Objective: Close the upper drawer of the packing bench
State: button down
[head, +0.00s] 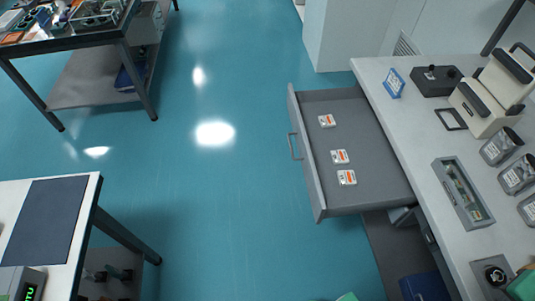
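The upper drawer (362,187) of the packing bench is pulled out to the left from under the white bench top (403,118). It is a grey drawer with a grey handle (293,146) on its front panel. Several small white boxes with orange labels lie inside, one toward the far end (327,121) and others nearer (347,177). My gripper is not in view.
The floor (215,230) left of the drawer is clear. A table with a dark mat (45,225) stands at the lower left, another table (110,37) at the upper left. A white pillar (340,35) stands behind. A blue bin (425,287) sits under the bench.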

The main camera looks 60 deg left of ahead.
aim_at(383, 183)
jog(key=u, duration=0.2)
jog(key=k, duration=0.65)
jog(key=u, duration=1.55)
jog(key=i, duration=0.75)
jog(key=u, duration=1.9)
